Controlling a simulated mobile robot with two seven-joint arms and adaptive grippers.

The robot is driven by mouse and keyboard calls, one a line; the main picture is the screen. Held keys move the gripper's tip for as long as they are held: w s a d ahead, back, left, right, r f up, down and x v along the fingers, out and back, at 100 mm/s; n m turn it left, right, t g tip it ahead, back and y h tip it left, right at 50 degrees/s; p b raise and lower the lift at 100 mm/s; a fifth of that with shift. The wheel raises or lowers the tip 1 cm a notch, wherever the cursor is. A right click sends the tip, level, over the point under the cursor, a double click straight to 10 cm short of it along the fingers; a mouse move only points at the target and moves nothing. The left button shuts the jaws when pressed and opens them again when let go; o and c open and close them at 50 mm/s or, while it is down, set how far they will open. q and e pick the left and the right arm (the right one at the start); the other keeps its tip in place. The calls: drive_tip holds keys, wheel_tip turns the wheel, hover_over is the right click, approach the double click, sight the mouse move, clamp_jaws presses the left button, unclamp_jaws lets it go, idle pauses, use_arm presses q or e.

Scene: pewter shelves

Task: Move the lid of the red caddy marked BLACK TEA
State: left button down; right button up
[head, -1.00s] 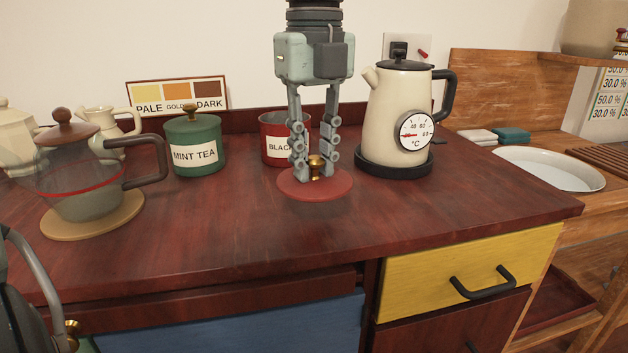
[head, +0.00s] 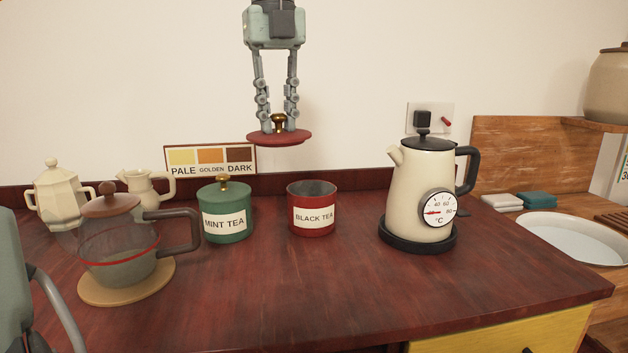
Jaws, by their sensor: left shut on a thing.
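The red caddy (head: 312,224), labelled BLACK TEA, stands upright on the dark red counter with its top open. My right gripper is not in view.
A green MINT TEA caddy (head: 226,222) stands left of the red one, with a glass teapot (head: 118,262) further left. A cream kettle (head: 425,185) stands right on its black base. The front middle of the counter (head: 330,290) is clear.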

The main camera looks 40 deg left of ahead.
use_arm(q)
drive_tip(key=a, duration=0.7)
drive_tip(key=w+d+f+p, duration=0.2)
drive_tip(key=w+d+f, duration=0.3)
drive_tip(key=w+f, duration=0.5)
drive_tip(key=shift+w+f+p, duration=0.15)
drive_tip(key=shift+f+p, duration=0.2)
drive_tip(key=shift+f, duration=0.05)
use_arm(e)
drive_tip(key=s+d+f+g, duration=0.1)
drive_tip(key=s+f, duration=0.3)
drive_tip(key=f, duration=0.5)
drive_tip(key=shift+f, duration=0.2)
use_arm(q)
drive_tip(key=shift+f, duration=0.1)
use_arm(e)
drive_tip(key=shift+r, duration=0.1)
use_arm(q)
drive_tip(key=shift+f, duration=0.3)
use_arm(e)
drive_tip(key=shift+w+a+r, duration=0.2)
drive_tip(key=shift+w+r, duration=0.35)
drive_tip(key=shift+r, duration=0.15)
use_arm(q)
drive_tip(key=shift+f+b, duration=0.2)
drive_tip(key=shift+b, duration=0.15)
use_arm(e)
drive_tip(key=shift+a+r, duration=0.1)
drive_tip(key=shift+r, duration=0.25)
